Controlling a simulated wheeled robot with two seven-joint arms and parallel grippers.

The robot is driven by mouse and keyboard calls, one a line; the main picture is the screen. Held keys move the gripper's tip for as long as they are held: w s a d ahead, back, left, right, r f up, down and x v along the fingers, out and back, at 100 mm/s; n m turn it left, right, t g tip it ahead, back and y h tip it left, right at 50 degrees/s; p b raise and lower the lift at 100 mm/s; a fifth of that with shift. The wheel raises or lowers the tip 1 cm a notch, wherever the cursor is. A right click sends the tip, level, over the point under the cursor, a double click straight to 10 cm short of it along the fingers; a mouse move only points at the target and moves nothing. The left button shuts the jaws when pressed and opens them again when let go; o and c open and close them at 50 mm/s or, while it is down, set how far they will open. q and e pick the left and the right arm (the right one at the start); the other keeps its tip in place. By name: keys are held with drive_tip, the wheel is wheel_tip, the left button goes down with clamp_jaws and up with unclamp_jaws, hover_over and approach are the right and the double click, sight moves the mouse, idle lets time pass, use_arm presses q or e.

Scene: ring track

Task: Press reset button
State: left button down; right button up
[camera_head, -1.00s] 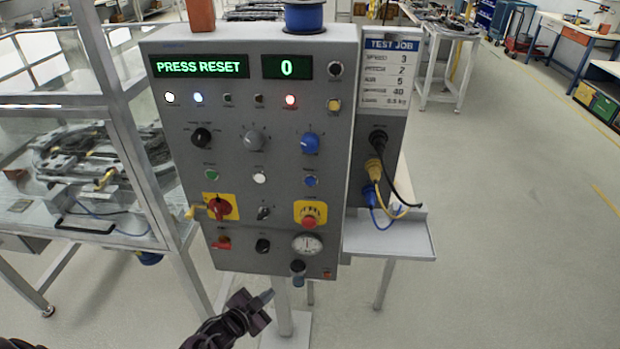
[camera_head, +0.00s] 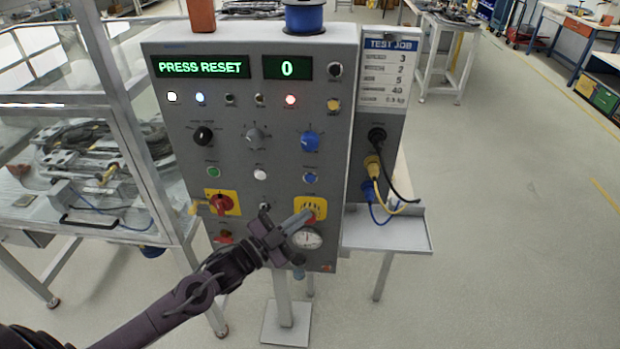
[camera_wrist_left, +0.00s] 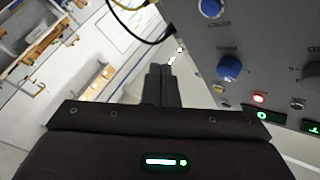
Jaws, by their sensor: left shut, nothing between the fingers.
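The grey control panel (camera_head: 225,130) stands upright, and its green display (camera_head: 199,67) reads "PRESS RESET". A small blue button (camera_head: 310,178) sits at the right of the panel's button row. It also shows in the left wrist view as a blue button (camera_wrist_left: 210,8) with a label that looks like "RESET". My left gripper (camera_head: 307,218) is shut and empty. In the head view its tip overlaps the yellow plate (camera_head: 311,203) below the blue button and largely hides the red stop button there. In the wrist view the shut fingers (camera_wrist_left: 161,82) appear apart from the blue button. My right gripper is out of view.
A blue knob (camera_head: 310,141) sits above the blue button, and a gauge (camera_head: 306,239) sits below the yellow plate. Yellow, blue and black cables (camera_head: 378,180) hang at the panel's right. A glazed enclosure (camera_head: 75,170) stands left. The floor right is clear.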

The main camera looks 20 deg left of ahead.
use_arm(q)
drive_tip(key=b, duration=0.5)
approach(310, 178)
drive_tip(key=shift+w+d+r, duration=0.2)
drive_tip(key=shift+w+d, duration=0.85)
drive_tip(key=shift+d, duration=0.15)
drive_tip(key=shift+w+d+r, duration=0.2)
drive_tip(key=shift+w+d, duration=0.85)
drive_tip(key=shift+d, duration=0.15)
drive_tip(key=shift+w, duration=0.1)
drive_tip(key=shift+w+a+b, duration=0.1)
drive_tip(key=shift+w+b, duration=0.2)
drive_tip(key=shift+w, duration=0.05)
